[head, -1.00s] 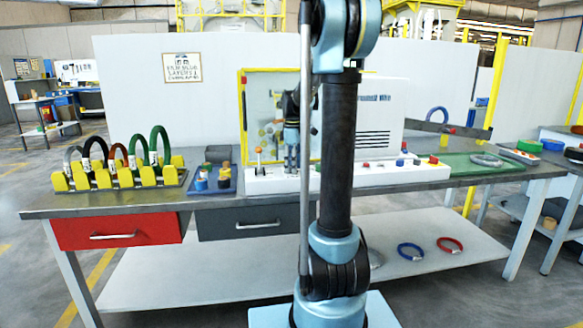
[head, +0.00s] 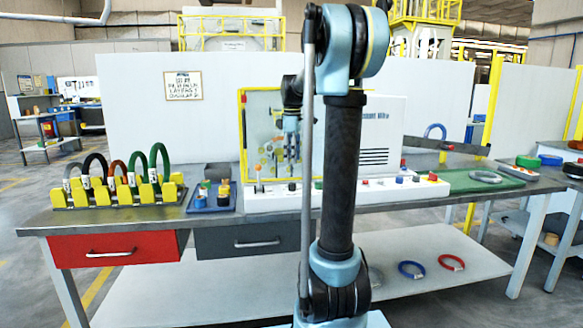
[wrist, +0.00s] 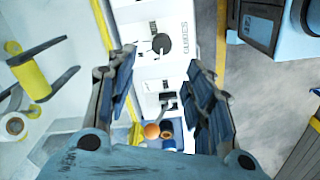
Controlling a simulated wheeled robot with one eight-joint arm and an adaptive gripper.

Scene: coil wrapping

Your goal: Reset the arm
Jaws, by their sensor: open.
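My arm stands upright in the middle of the head view. My gripper (head: 291,150) hangs at its far side, pointing down in front of the yellow-framed machine (head: 242,130). In the wrist view my gripper (wrist: 162,65) has its two fingers wide apart with nothing between them. The white machine's console shows beyond the fingers, with an orange knob (wrist: 151,131) low between them. In the head view the gripper appears above the console (head: 265,202), apart from it.
A yellow rack (head: 118,196) of several coils stands on the table's left, next to a small blue tray (head: 211,208) of rolls. A grey coil (head: 485,177) lies on the green mat (head: 460,186) at right. Blue (head: 411,270) and red (head: 451,262) coils lie on the lower shelf.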

